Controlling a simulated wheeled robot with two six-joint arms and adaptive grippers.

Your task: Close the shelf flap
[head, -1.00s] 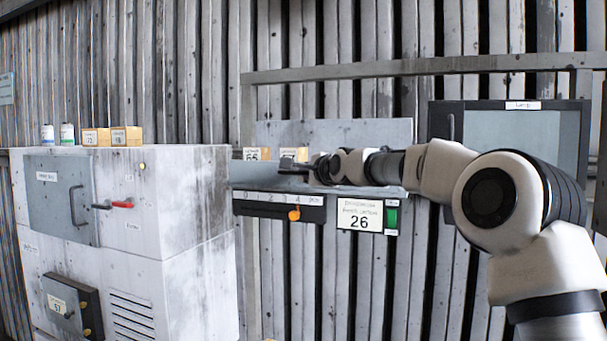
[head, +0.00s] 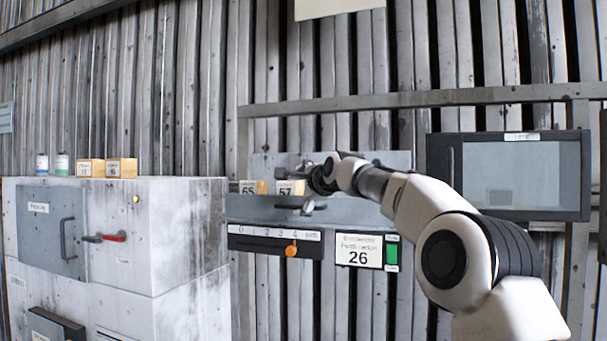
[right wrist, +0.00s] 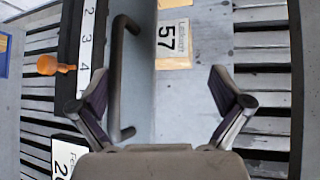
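The shelf flap (head: 255,212) is a grey panel along the front of the wall shelf, with a dark bar handle (head: 300,207) on its face. I cannot tell its exact tilt. In the right wrist view the flap (right wrist: 143,90) is a vertical strip between the spread fingers, with its handle (right wrist: 118,85) beside the left finger. My right gripper (head: 300,182) is at the shelf front, just above the handle, by the box marked 57 (head: 290,188). In the wrist view the right gripper (right wrist: 160,90) is open, with nothing clamped. My left gripper is out of view.
A box marked 65 (head: 249,188) stands left of box 57 on the shelf. Below are a scale with an orange knob (head: 291,251) and a sign reading 26 (head: 358,250). A dark-framed screen (head: 520,175) is at right, a white cabinet (head: 160,235) at left.

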